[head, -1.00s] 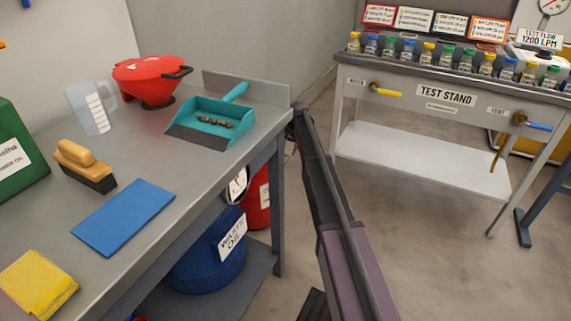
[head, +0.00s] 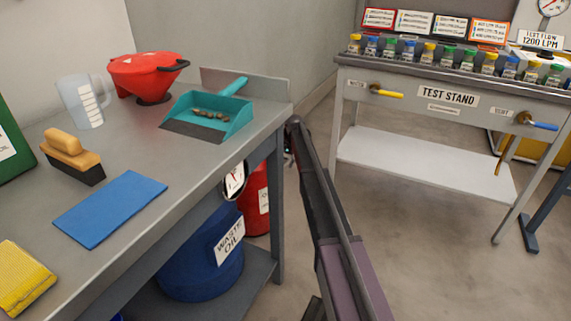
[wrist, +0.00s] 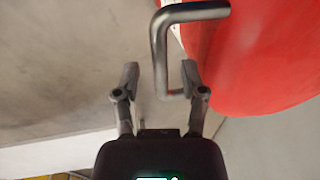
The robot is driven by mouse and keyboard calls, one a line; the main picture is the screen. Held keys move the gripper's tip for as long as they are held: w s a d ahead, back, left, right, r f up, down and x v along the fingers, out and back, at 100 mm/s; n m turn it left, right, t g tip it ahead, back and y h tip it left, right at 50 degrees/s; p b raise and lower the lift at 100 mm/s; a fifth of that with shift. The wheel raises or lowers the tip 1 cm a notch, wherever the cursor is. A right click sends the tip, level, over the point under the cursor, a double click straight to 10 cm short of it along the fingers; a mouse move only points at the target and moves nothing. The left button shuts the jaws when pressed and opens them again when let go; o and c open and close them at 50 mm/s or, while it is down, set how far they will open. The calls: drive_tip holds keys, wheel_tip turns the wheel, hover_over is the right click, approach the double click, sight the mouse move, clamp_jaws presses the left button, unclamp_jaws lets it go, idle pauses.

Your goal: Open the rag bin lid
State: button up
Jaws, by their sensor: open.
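The red rag bin (head: 256,205) stands on the floor behind the workbench's right leg, partly hidden by the bench and the blue drum. In the wrist view, a large red rounded surface (wrist: 265,55), apparently the bin, fills the upper right. A bent grey metal handle (wrist: 159,55) sticks out from it. My gripper (wrist: 162,78) is open, with one finger on each side of the handle's long bar. I cannot tell whether either finger touches it. In the head view my arm reaches down past the bench's right end, and the fingers are not clearly seen. The lid's state cannot be made out.
The workbench (head: 205,175) holds a red funnel pot (head: 146,75), teal dustpan (head: 210,112), brush (head: 72,155), jug and cloths. A blue waste oil drum (head: 200,262) sits below it. The test stand (head: 450,98) is at the right, with open floor between.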

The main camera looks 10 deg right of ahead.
clamp_jaws()
drive_tip(key=shift+r, duration=0.1)
